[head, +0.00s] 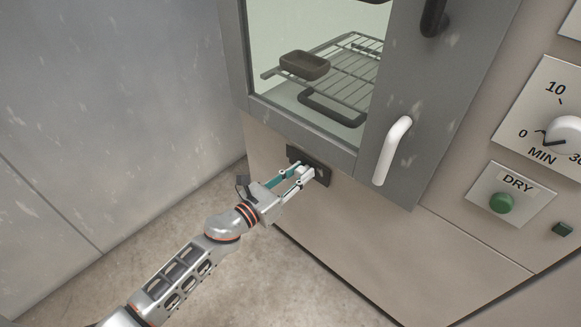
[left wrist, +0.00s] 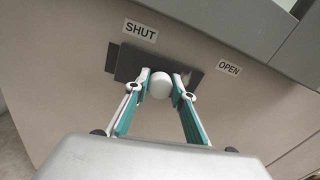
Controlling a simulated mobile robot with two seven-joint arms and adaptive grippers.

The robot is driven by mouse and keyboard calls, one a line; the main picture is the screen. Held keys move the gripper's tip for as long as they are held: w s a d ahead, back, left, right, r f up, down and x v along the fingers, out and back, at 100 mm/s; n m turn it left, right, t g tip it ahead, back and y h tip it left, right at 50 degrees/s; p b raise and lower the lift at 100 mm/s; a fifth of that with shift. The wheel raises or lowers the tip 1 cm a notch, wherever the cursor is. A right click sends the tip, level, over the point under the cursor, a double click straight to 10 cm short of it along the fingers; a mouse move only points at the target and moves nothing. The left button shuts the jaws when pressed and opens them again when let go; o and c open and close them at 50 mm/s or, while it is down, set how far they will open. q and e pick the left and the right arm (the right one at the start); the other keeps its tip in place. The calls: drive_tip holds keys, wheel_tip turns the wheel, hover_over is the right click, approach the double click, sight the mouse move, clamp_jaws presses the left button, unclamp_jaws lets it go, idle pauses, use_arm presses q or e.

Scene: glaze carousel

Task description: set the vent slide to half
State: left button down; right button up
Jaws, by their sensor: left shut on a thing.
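The vent slide is a dark plate (head: 324,178) low on the cabinet front, under the glass door; it also shows in the left wrist view (left wrist: 128,66). A round white knob (left wrist: 160,86) stands on it, a little nearer the SHUT label (left wrist: 140,31) than the OPEN label (left wrist: 229,68). A darker strip (left wrist: 111,57) shows at the plate's SHUT end. My left gripper (head: 305,172) is shut on the knob, one fingertip on each side of it, as the left wrist view shows (left wrist: 161,88). The fingers hide part of the plate. My right gripper is not in view.
Above is the closed door with a white handle (head: 392,151). Behind its glass are a wire rack (head: 352,67) and a brown dish (head: 304,65). At right are a dial (head: 566,134) and a green DRY button (head: 502,203). A grey wall (head: 110,90) stands at left.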

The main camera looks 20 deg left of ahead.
sight(318, 173)
use_arm(q)
drive_tip(key=d, duration=0.1)
drive_tip(key=s+d, duration=0.1)
drive_tip(key=d, duration=0.1)
drive_tip(key=shift+s+d, duration=0.15)
drive_tip(key=shift+d, duration=0.1)
drive_tip(key=c, duration=1.7)
unclamp_jaws()
drive_tip(key=shift+a, duration=0.1)
drive_tip(key=v, duration=1.2)
